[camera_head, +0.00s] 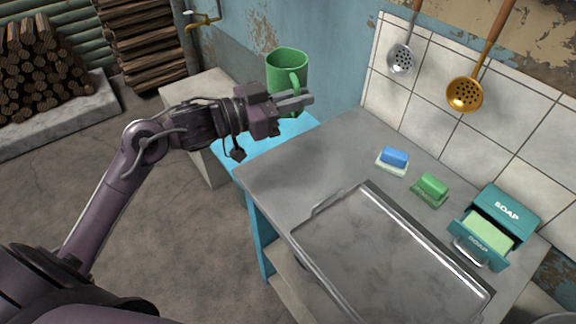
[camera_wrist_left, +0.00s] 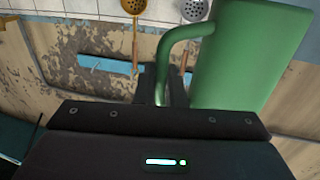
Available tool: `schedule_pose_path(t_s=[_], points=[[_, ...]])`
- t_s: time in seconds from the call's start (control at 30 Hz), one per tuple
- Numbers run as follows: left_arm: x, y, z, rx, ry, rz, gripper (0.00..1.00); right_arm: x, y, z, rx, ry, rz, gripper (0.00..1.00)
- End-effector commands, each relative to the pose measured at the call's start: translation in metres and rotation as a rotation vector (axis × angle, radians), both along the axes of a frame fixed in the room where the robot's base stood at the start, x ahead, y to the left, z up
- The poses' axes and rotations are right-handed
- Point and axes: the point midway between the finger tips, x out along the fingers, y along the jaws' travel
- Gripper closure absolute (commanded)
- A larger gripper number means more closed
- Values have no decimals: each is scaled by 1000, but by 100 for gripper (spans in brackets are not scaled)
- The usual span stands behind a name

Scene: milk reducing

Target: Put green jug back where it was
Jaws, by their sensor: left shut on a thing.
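The green jug (camera_head: 287,68) is upright near the wall, above or at the light blue surface (camera_head: 268,146) at the back left of the counter. I cannot tell whether its base touches that surface. My left gripper (camera_head: 300,101) is shut on the jug's handle. In the left wrist view the jug (camera_wrist_left: 250,55) fills the upper right, and its handle runs down to the gripper (camera_wrist_left: 163,90). My arm hides the lower part of the jug in the head view. My right gripper is not in view.
On the grey counter (camera_head: 285,178) are a metal tray (camera_head: 385,255), a blue sponge (camera_head: 394,157), a green sponge (camera_head: 432,187) and a teal soap box (camera_head: 507,213). A stone block (camera_head: 200,95) stands behind.

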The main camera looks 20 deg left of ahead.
Motion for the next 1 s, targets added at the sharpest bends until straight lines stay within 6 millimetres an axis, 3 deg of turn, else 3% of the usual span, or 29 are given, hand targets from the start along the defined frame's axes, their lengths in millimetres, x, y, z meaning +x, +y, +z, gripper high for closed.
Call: schedule_pose_path(t_s=[0.5, 1.0], points=[[0, 1, -126, -2, 5, 0, 100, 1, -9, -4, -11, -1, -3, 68], [0, 1, -189, 0, 1, 0, 100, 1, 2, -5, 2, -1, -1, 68]])
